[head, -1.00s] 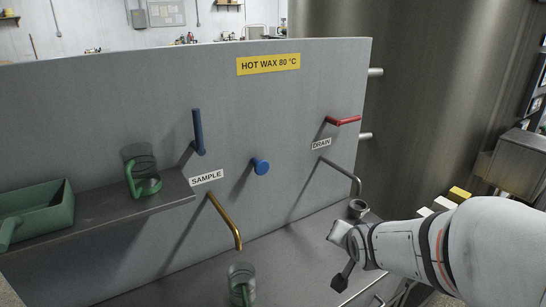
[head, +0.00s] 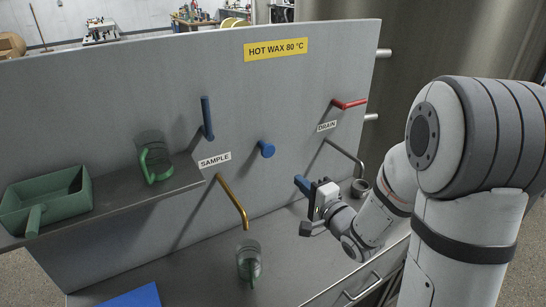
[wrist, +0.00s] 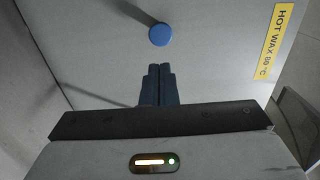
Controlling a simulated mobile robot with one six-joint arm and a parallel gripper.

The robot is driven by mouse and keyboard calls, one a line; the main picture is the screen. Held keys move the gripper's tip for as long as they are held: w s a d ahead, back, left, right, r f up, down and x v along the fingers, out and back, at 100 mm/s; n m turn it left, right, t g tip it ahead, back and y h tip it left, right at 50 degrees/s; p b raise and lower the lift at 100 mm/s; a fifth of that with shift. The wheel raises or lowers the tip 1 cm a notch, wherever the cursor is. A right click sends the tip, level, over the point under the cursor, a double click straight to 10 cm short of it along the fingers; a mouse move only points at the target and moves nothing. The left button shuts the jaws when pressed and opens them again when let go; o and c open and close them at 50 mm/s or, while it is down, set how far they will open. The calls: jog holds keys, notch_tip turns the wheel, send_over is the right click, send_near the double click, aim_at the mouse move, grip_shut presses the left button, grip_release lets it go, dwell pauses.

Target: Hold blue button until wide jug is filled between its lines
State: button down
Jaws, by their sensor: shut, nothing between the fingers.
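The round blue button (head: 266,149) sticks out of the grey panel, right of the SAMPLE label; it also shows in the wrist view (wrist: 160,35). My gripper (head: 301,182) is shut and empty, below and right of the button in the head view and apart from it. In the wrist view its fingertips (wrist: 159,68) point toward the button. A clear jug with a green handle (head: 249,262) stands below the brass spout (head: 233,203). Another clear green-handled jug (head: 152,155) stands on the shelf. I cannot tell which is the wide one, or make out lines or wax.
A blue lever (head: 206,118) is above the SAMPLE label. A red lever (head: 349,103) and a steel spout (head: 345,155) flank the DRAIN label, with a small metal cup (head: 360,187) below. A green scoop-like tray (head: 45,202) is on the shelf. A blue sheet (head: 131,297) lies front left.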

jog(key=p, duration=0.4)
send_near(269, 151)
jog(key=x, duration=0.5)
jog(key=shift+w+a+f, duration=0.1)
jog(key=shift+a, duration=0.05)
jog(key=shift+w+a+p, duration=0.35)
jog(key=shift+w+p, duration=0.05)
jog(key=shift+w, duration=0.15)
jog(key=shift+w+a+f, duration=0.1)
jog(key=shift+w+f+b, duration=0.1)
jog(key=shift+w+b, duration=0.05)
jog(key=shift+b, duration=0.2)
jog(key=shift+w+a+b, duration=0.4)
jog(key=shift+w+b, duration=0.05)
jog(key=shift+b, duration=0.2)
jog(key=shift+r, duration=0.2)
jog(key=shift+w+r, duration=0.1)
jog(key=shift+r, duration=0.1)
dwell(4.6)
